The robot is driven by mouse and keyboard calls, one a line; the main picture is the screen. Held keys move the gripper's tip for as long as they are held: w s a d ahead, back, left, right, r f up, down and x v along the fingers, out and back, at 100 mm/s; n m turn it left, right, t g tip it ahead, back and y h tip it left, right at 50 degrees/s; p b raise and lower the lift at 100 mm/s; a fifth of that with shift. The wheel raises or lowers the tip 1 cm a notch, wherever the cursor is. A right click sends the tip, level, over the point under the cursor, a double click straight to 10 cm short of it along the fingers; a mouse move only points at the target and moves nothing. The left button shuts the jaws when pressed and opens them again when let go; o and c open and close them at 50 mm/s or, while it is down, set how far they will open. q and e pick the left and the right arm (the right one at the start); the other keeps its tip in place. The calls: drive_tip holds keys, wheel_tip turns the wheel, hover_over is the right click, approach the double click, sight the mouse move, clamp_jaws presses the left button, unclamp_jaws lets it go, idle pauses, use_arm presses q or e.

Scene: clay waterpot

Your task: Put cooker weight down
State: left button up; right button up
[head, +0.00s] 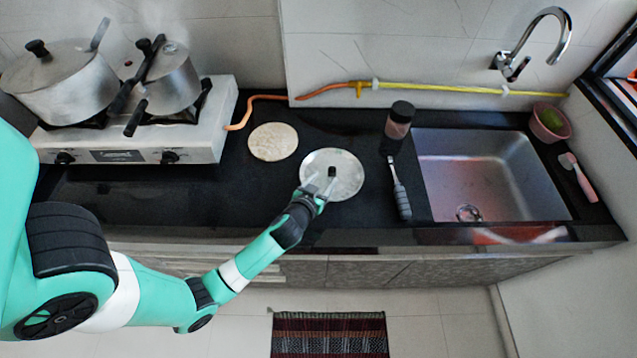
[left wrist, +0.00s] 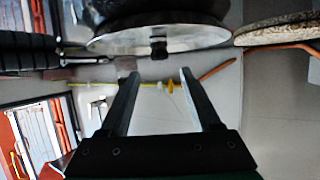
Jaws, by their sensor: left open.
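The cooker weight (head: 332,171) is a small black cylinder. It stands on a round silver plate (head: 349,180) on the black counter. My left gripper (head: 322,187) is open and empty, close to the weight on its front-left side. In the left wrist view, which looks upside down, the weight (left wrist: 158,49) shows against the plate (left wrist: 190,38). There it lies beyond the gap between the open fingertips (left wrist: 159,74), with nothing between the fingers. My right gripper is not in view.
A round flatbread-like disc (head: 273,141) lies left of the plate. A dark-lidded jar (head: 398,122) and a grey-handled tool (head: 400,190) are to the right, before the sink (head: 480,175). The stove (head: 130,150) carries a pot (head: 60,85) and a pressure cooker (head: 172,85).

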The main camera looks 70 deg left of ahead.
use_arm(q)
drive_tip(key=v, duration=0.4)
drive_tip(key=shift+s+d+r, duration=0.1)
drive_tip(key=w+d+r+m+t+h, duration=0.1)
drive_tip(key=w+d+r+t, duration=0.3)
drive_tip(key=r, duration=0.6)
drive_tip(key=w+d+r+t, duration=0.1)
drive_tip(key=w+r, duration=0.5)
drive_tip(key=r, duration=0.4)
drive_tip(key=w+d+r+m+t+h, duration=0.1)
drive_tip(key=w+d+r+t, duration=0.3)
drive_tip(key=r, duration=0.6)
drive_tip(key=s+d+r+m+t+h, duration=0.2)
drive_tip(key=s+d+r+t+h, duration=0.1)
drive_tip(key=r, duration=0.7)
drive_tip(key=s+d+r+m+t+h, duration=0.3)
drive_tip(key=d+r, duration=0.3)
drive_tip(key=r, duration=0.5)
drive_tip(key=s+d+r+m+t+h, duration=0.2)
drive_tip(key=s+d+r+h, duration=0.1)
drive_tip(key=r, duration=0.7)
drive_tip(key=shift+d+r+m+t+h, duration=0.3)
drive_tip(key=shift+d+r+m+t, duration=0.1)
drive_tip(key=shift+d, duration=0.35)
drive_tip(key=shift+w, duration=0.1)
